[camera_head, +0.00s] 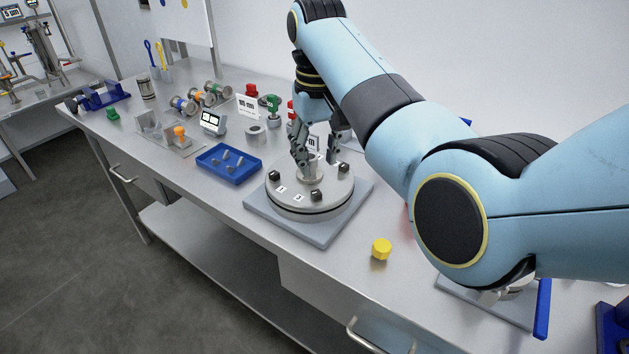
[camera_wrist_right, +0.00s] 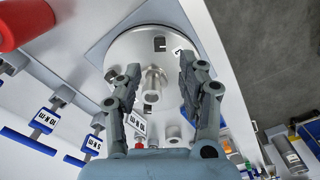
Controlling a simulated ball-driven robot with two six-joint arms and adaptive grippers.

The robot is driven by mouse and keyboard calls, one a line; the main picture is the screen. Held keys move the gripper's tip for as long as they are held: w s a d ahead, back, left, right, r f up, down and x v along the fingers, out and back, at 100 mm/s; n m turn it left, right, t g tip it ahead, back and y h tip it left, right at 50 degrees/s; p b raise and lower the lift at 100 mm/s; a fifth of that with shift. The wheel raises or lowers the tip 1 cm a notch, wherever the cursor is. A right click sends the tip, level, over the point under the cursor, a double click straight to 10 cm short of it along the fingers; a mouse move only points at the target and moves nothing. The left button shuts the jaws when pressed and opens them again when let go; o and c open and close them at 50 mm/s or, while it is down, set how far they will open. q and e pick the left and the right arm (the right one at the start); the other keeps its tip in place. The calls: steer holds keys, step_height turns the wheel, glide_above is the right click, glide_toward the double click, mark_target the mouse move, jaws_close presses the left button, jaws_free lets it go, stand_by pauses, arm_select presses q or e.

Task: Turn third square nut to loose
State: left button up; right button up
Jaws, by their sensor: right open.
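A round grey metal flange (camera_head: 322,211) lies on a square grey base plate (camera_head: 262,214) on the bench. Dark square nuts stand around its top: one nut (camera_head: 274,175) at the left, one nut (camera_head: 316,194) at the front and one nut (camera_head: 345,168) at the right. My left gripper is not in view.
A blue tray (camera_head: 228,164) with small metal parts stands left of the flange. A yellow piece (camera_head: 381,248) lies to its front right.

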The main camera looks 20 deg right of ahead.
mark_target(317, 192)
step_height(317, 192, down, 6)
steer(key=shift+w+r, duration=0.15)
steer(key=shift+r, duration=0.05)
steer(key=shift+f, duration=1.2)
steer(key=shift+c, duration=0.7)
steer(key=c, duration=0.5)
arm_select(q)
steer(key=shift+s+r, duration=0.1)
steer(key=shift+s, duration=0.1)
arm_select(e)
jaws_close()
